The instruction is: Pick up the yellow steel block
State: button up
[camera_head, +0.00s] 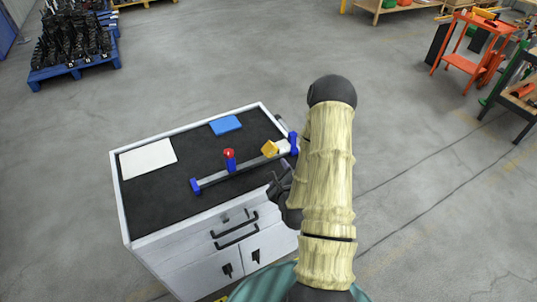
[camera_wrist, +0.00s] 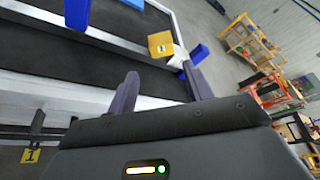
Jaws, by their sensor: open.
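The yellow steel block (camera_head: 269,149) sits near the right end of a grey rail (camera_head: 215,178) on the dark cabinet top. In the head view my gripper (camera_head: 279,183) is at the cabinet's front right edge, short of the block and partly hidden by my arm.
Blue end pieces stand at the rail's left (camera_head: 195,186) and right (camera_head: 293,143) ends, the right one close to the block. A white sheet (camera_head: 148,158) and a blue plate (camera_head: 225,124) lie behind on the cabinet (camera_head: 128,190).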

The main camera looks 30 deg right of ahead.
aim_at(268, 150)
jog(key=shift+w+d+f+b, duration=0.2)
jog(key=shift+w+f+b, duration=0.1)
jog(key=shift+b, duration=0.55)
jog(key=b+x, duration=0.3)
jog(key=b, duration=0.7)
jog(key=shift+w+f, duration=0.1)
jog(key=shift+w, duration=0.3)
jog(key=shift+w+b, duration=0.1)
jog(key=shift+b, duration=0.45)
jog(key=shift+p+x, duration=0.7)
jog(key=shift+x, duration=1.65)
jog(key=shift+w, duration=0.1)
jog(key=shift+w+d, duration=0.1)
jog(key=shift+w, duration=0.15)
jog(key=shift+p+x, duration=0.7)
jog(key=shift+x, duration=1.55)
